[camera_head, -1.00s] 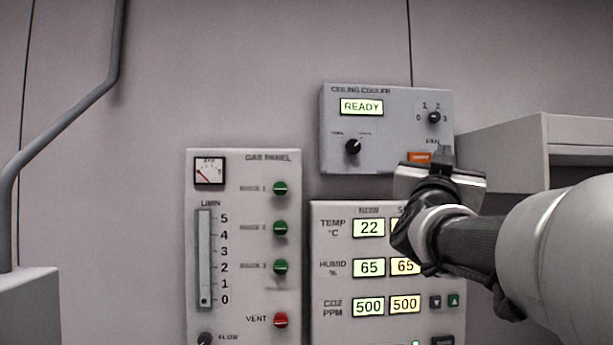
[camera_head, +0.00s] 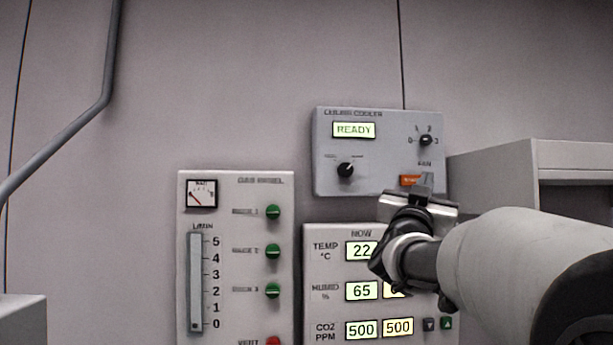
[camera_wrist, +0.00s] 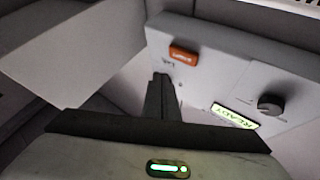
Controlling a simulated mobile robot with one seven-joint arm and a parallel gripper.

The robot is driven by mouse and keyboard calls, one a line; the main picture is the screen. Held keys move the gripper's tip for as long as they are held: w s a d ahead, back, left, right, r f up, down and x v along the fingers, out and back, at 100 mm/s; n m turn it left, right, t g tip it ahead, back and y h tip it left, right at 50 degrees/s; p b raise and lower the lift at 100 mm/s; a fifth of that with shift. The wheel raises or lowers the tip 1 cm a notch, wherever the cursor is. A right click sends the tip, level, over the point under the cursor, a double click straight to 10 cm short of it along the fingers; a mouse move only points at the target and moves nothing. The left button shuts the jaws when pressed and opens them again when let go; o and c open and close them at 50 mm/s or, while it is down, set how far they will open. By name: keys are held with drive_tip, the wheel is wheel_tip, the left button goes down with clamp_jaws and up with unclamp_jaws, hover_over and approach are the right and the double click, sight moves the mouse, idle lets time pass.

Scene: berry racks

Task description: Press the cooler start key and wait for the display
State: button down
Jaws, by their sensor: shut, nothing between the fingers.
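The grey ceiling cooler panel (camera_head: 385,182) is on the wall at upper right in the head view. Its display (camera_head: 354,130) is lit and reads READY; it also shows in the wrist view (camera_wrist: 235,117). In the wrist view the orange key (camera_wrist: 183,54) shows whole, with lettering too blurred to read. My gripper (camera_wrist: 161,80) is shut and empty. Its tips are close to the key in the picture, with a gap between them in the wrist view.
The cooler panel has a fan knob (camera_head: 426,140) and another black knob (camera_head: 345,170). Below are a gas panel (camera_head: 228,300) with green buttons and a climate panel (camera_head: 325,315) with lit numbers. A grey cabinet (camera_head: 490,165) stands at right.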

sight(418, 175)
drive_tip(key=shift+w+a+p, duration=0.1)
drive_tip(key=shift+w+p, duration=0.2)
drive_tip(key=shift+w, duration=1.3)
idle(0.8)
drive_tip(key=shift+w, duration=0.45)
drive_tip(key=shift+w, duration=0.45)
idle(0.6)
drive_tip(key=shift+s, duration=0.1)
drive_tip(key=shift+s+b, duration=0.4)
drive_tip(key=shift+s, duration=0.35)
